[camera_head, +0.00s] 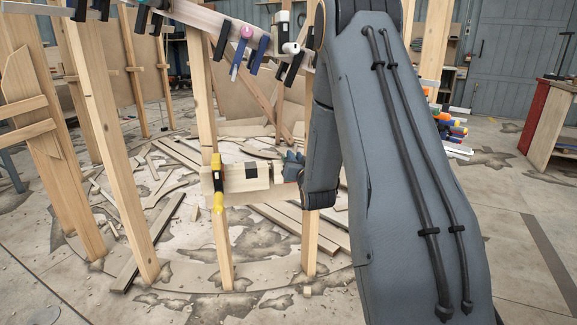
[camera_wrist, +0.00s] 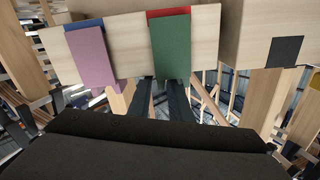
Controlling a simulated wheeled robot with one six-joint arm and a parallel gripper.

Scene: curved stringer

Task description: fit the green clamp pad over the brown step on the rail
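A green pad (camera_wrist: 170,48) lies against the face of a pale wooden rail (camera_wrist: 125,45) in the wrist view. A thin red strip (camera_wrist: 205,10) shows along its upper edge. The dark fingers of my gripper (camera_wrist: 158,92) reach up to the pad's lower edge; whether they are shut on it is unclear. In the head view my gripper (camera_head: 291,166) is at the right end of a low wooden board (camera_head: 235,183), and its fingertips are too small to read. I cannot make out a brown step in either view.
A purple pad (camera_wrist: 92,55) with a blue edge sits left of the green one. A black patch (camera_wrist: 285,50) is on wood at the right. In the head view a yellow clamp (camera_head: 217,182) grips the low board. Upright posts (camera_head: 310,245) stand close by, and loose planks cover the floor.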

